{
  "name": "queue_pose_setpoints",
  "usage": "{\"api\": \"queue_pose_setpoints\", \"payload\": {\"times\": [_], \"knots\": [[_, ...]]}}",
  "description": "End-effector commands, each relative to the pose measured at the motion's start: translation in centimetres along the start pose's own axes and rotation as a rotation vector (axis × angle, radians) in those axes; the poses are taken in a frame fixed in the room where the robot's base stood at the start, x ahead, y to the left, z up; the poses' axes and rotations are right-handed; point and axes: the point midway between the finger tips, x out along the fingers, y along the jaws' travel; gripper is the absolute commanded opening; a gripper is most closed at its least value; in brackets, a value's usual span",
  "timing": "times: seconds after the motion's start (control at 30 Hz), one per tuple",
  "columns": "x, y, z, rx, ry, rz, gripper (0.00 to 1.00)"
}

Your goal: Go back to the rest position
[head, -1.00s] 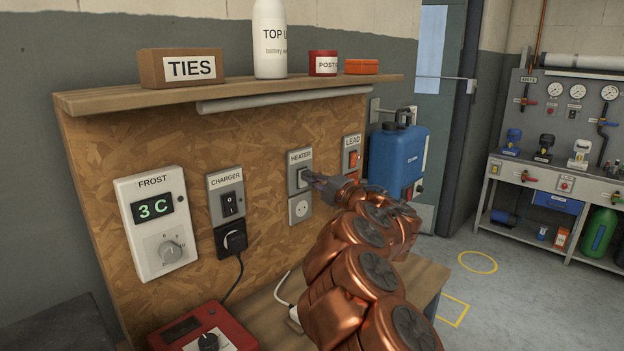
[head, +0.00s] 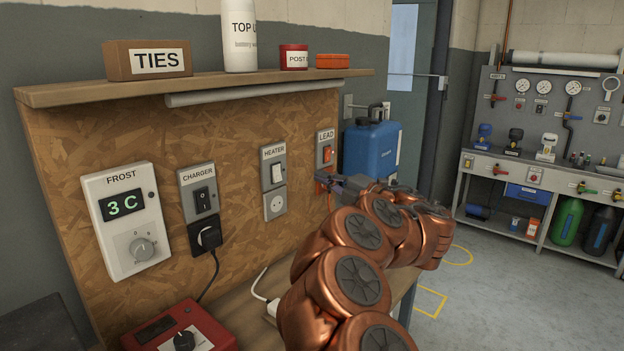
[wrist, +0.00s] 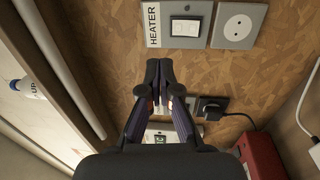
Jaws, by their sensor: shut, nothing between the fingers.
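My gripper (head: 326,180) is shut and empty at the end of my copper-coloured arm. In the head view it shows in front of the board, just below the LEAD switch and right of the HEATER socket. In the wrist view its fingers (wrist: 160,84) are together, pointing at the board. The HEATER switch (head: 277,173) is white and sits above a round socket (head: 275,205); it also shows ahead of the fingers in the wrist view (wrist: 186,27). The fingers look apart from the switch. The orange LEAD switch (head: 327,154) is just above the gripper.
A wooden shelf (head: 190,90) with a TIES box (head: 147,60), a bottle and tins juts out above the board. A red box (head: 180,331) and white cable lie on the bench. A blue canister (head: 371,150) stands behind the arm. The floor at right looks clear.

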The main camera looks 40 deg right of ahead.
Motion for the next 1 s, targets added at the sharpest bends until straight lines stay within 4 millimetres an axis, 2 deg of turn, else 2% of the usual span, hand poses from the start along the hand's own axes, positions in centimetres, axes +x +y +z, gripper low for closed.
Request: {"api": "queue_pose_setpoints", "payload": {"times": [0.17,0.73,0.87,1.0], "knots": [[-0.5,0.1,-0.1,0.001,0.003,0.0,0.0],[-0.3,0.3,-0.1,0.0,-0.002,0.001,0.0],[0.3,1.5,0.4,-0.001,-0.059,0.012,0.0],[1.1,4.4,1.7,0.009,-0.199,0.045,0.0]]}}
